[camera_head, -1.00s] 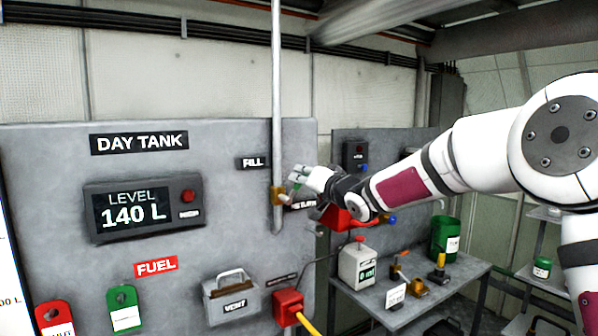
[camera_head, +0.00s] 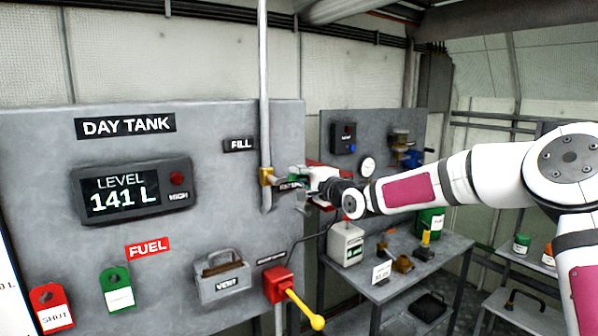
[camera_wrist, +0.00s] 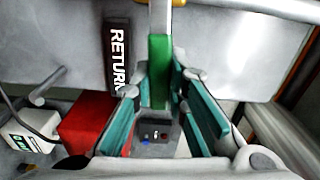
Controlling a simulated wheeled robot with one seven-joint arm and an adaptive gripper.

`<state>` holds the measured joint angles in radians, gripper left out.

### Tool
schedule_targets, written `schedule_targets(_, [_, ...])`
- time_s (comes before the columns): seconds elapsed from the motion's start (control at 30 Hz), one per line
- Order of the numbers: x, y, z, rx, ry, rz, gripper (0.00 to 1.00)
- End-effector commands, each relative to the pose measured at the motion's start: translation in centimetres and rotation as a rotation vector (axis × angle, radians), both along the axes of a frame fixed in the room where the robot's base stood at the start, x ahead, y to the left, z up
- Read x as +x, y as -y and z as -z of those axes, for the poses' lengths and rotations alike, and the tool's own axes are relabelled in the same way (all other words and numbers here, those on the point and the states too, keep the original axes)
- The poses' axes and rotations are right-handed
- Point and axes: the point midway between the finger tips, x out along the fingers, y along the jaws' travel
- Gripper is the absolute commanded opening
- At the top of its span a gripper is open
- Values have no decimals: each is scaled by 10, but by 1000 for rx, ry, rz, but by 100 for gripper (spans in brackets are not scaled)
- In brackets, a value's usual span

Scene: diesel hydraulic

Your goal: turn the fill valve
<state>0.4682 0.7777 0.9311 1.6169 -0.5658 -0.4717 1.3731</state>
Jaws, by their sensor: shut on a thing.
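The fill valve (camera_head: 266,176) is a brass body on the vertical pipe, just below the FILL label (camera_head: 240,145). Its lever with a green grip (camera_wrist: 159,70) points out to the right of the pipe. My gripper (camera_head: 299,180) is to the right of the brass body, at the lever's end. In the wrist view the green grip lies between my teal finger pads, and my gripper is shut on it. The level display (camera_head: 120,193) reads 141 L. The head view partly hides the grip behind my fingers.
The RETURN label (camera_wrist: 118,55) is close beside my fingers. A red fuel lever with a yellow handle (camera_head: 300,304), a VENT box (camera_head: 220,278) and two hanging tags are lower on the panel. A bench (camera_head: 425,270) with a white can (camera_head: 346,243) stands right.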

Motion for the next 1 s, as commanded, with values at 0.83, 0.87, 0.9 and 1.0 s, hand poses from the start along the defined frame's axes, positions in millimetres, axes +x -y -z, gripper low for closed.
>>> schedule_targets(0.83, [0,0,10,91,-67,0,23])
schedule_targets(0.87, [0,0,10,91,-67,0,29])
schedule_targets(0.9, [0,0,10,91,-66,0,35])
schedule_targets(1.0, [0,0,9,90,-65,0,35])
